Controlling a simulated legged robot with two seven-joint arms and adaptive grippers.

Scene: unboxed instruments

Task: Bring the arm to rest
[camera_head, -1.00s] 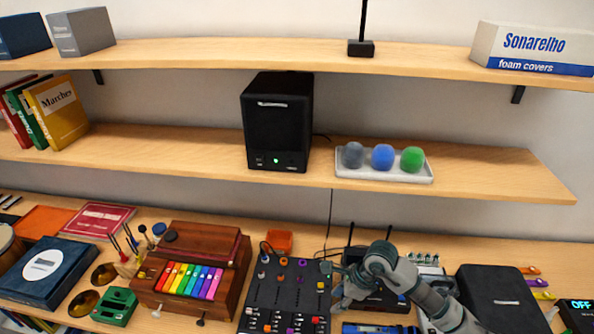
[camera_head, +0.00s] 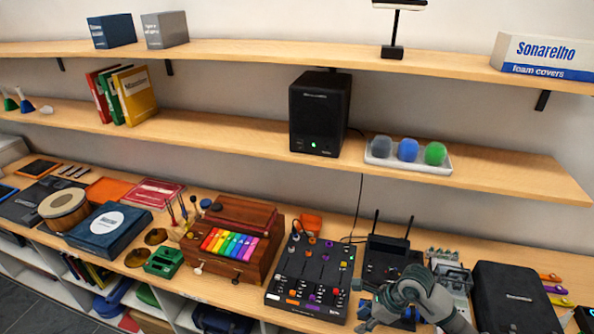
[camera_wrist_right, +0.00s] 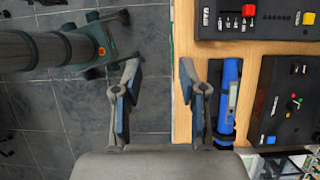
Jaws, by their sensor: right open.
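My right arm (camera_head: 435,300) comes in from the bottom right of the head view, at the front of the lower shelf. Its gripper (camera_head: 367,312) is low in that view, right of the black mixer (camera_head: 312,275). In the right wrist view the gripper (camera_wrist_right: 160,88) has its two fingers well apart, with nothing between them. The left finger is over the grey floor and the right one over the wooden edge. A blue object (camera_wrist_right: 230,95) lies just beside the right finger; I cannot tell whether they touch.
A black router (camera_head: 392,258) with two antennas stands behind my right gripper, and a black case (camera_head: 515,300) stands right of the arm. A toy wooden piano (camera_head: 235,240) is left of the mixer.

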